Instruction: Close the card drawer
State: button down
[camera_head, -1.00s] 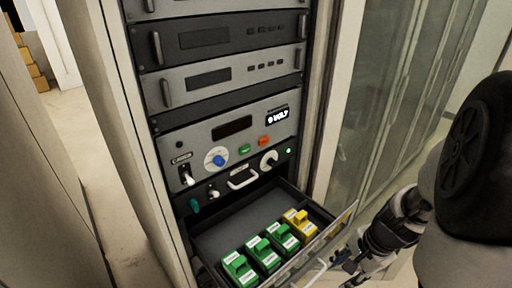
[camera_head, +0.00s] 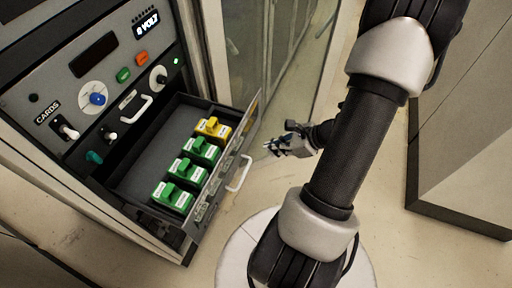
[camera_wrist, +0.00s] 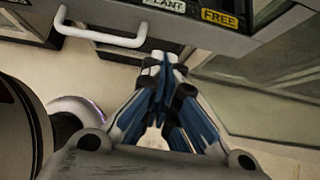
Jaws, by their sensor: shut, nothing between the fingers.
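The card drawer (camera_head: 150,150) is pulled open from the rack. It holds several green cards (camera_head: 173,197) and one yellow card (camera_head: 212,128) along its front. A white handle (camera_head: 239,174) is on the drawer's front panel. My gripper (camera_head: 271,147) is to the right of the drawer front, apart from the handle, with its fingers together and empty. In the wrist view, the closed blue-and-white fingers (camera_wrist: 165,62) point towards the drawer's front panel (camera_wrist: 190,28). The handle (camera_wrist: 100,34) is to their left there. I cannot tell whether the fingertips touch the panel.
The rack panel (camera_head: 110,70) above the drawer carries a blue knob (camera_head: 98,99), switches and a white handle (camera_head: 135,110). A glass-fronted cabinet (camera_head: 270,55) stands behind my gripper. A grey cabinet (camera_head: 465,130) is at the right. Bare floor (camera_head: 385,235) lies between.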

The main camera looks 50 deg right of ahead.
jog(key=shift+w+a+f+b, duration=0.2)
jog(key=shift+w+a+f, duration=0.2)
jog(key=shift+w, duration=0.55)
jog(key=shift+w+a+f+b, duration=0.15)
jog(key=shift+w+a+f, duration=0.15)
jog(key=shift+w, duration=0.6)
jog(key=shift+w+a+f+b, duration=0.25)
jog(key=shift+w+a, duration=0.2)
jog(key=shift+w, duration=0.5)
